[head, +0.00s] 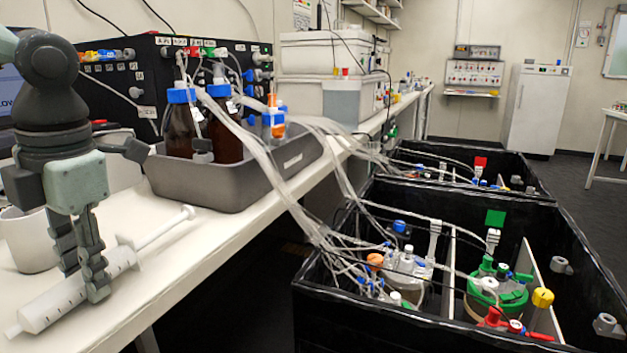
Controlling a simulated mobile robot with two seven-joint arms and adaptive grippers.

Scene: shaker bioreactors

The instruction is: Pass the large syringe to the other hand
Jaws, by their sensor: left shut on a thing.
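The large syringe (55,303) is a white tube with graduation marks, at the lower left of the head view. Its plunger (165,228) points up and to the right, and its tip points to the lower left. My left gripper (88,280) points down and is shut on the syringe barrel, with fingers on both sides of it. The syringe is at or just above the white bench; I cannot tell whether it touches. My right gripper is not in view.
A white mug (28,240) stands just behind the left gripper. A grey tray (225,192) with brown bottles and tubing stands behind the syringe. Black bins (440,335) with bioreactor vessels stand right of the bench. The bench front (185,262) is clear.

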